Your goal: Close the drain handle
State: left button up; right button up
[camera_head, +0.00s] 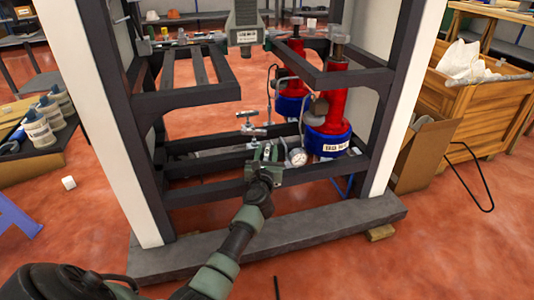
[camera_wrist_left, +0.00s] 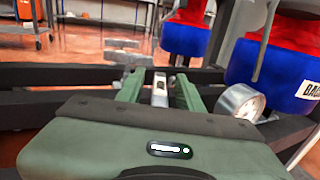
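My left gripper (camera_head: 266,153) reaches over the front lower beam of the dark frame in the head view. In the left wrist view its two green fingers (camera_wrist_left: 159,90) are spread apart. A narrow upright metal piece (camera_wrist_left: 160,89) shows between them, with visible gaps on both sides; I cannot tell whether it is the drain handle. Just beyond the fingertips is a grey metal T-shaped handle (camera_wrist_left: 128,58), which also shows in the head view (camera_head: 253,131). Another small metal valve handle (camera_head: 247,115) is behind it. My right gripper is not in view.
A round pressure gauge (camera_head: 298,157) stands close right of the gripper and also shows in the left wrist view (camera_wrist_left: 240,103). Red and blue cylinders (camera_head: 327,120) stand behind it. Dark beams (camera_head: 205,187) and white side posts (camera_head: 107,120) enclose the space.

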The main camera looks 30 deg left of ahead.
pick_arm(q)
grip_shut()
